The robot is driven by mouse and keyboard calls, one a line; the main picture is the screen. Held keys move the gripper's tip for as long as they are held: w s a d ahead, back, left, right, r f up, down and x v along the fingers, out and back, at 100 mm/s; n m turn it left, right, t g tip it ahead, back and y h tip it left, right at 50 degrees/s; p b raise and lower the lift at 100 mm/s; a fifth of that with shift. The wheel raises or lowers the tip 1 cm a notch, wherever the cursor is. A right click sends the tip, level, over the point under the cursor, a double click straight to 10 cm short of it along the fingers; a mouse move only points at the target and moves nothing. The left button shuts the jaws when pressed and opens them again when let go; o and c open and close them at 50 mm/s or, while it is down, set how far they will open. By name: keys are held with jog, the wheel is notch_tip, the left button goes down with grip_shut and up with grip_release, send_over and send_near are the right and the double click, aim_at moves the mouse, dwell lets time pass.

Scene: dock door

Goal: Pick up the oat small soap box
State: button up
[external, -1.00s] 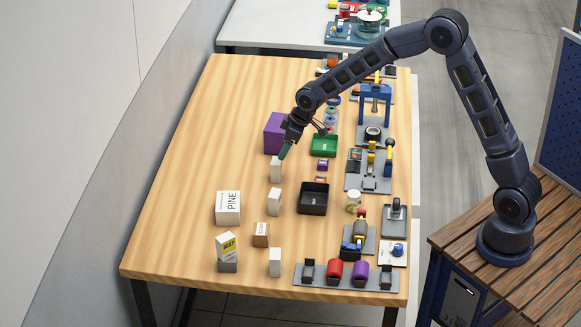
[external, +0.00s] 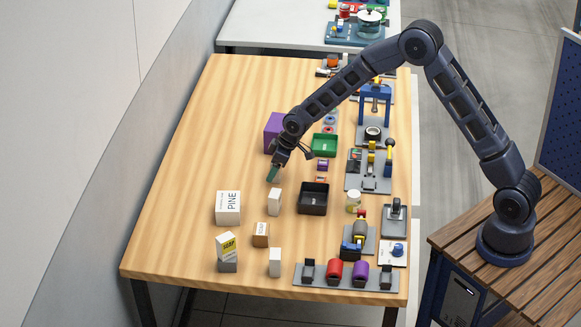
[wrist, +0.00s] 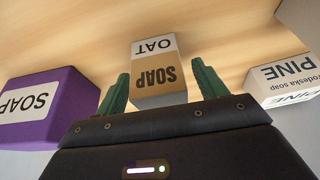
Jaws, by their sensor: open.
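The oat small soap box (wrist: 157,72) shows in the wrist view, tan and grey with "OAT" and "SOAP" lettering upside down. It appears between the two green fingers of my gripper (wrist: 160,88), with no clear contact on either side. In the external view my gripper (external: 273,173) is low over the wooden table, fingers pointing down. The oat box cannot be made out there, as the gripper covers its place.
A purple soap box (wrist: 40,108) is at the left of the wrist view and a white PINE box (wrist: 285,80) at the right. Small white boxes (external: 274,202) (external: 275,262) and a black tray (external: 313,199) stand nearby. The table's left side is mostly clear.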

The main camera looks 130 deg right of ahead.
jog(key=c, duration=1.1)
jog(key=shift+r, duration=0.15)
